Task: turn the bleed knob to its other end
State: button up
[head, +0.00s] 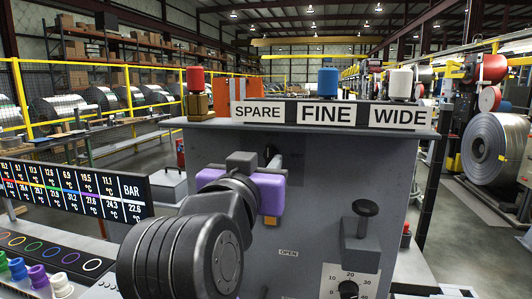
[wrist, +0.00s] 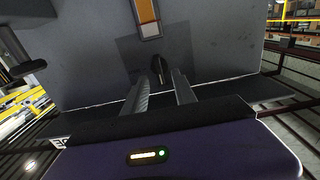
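A small dark knob (wrist: 158,70) stands on the grey panel (wrist: 215,35) in the wrist view, which sees the panel upside down. No label naming it as the bleed knob is readable. In the head view the knob (head: 270,153) is mostly hidden by my gripper. My gripper (wrist: 166,80) is open, its two fingers apart, pointing at the panel with the knob between or just beyond their tips. I cannot tell whether they touch it. Its purple body also shows in the head view (head: 268,195).
A black T-shaped handle (head: 365,210) on a grey block and a numbered dial (head: 348,288) are right of my gripper. A temperature display (head: 75,188) is at left.

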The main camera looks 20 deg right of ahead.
aim_at(268, 157)
jog(key=shift+p+x, duration=0.4)
jog(key=shift+x, duration=1.45)
grip_shut()
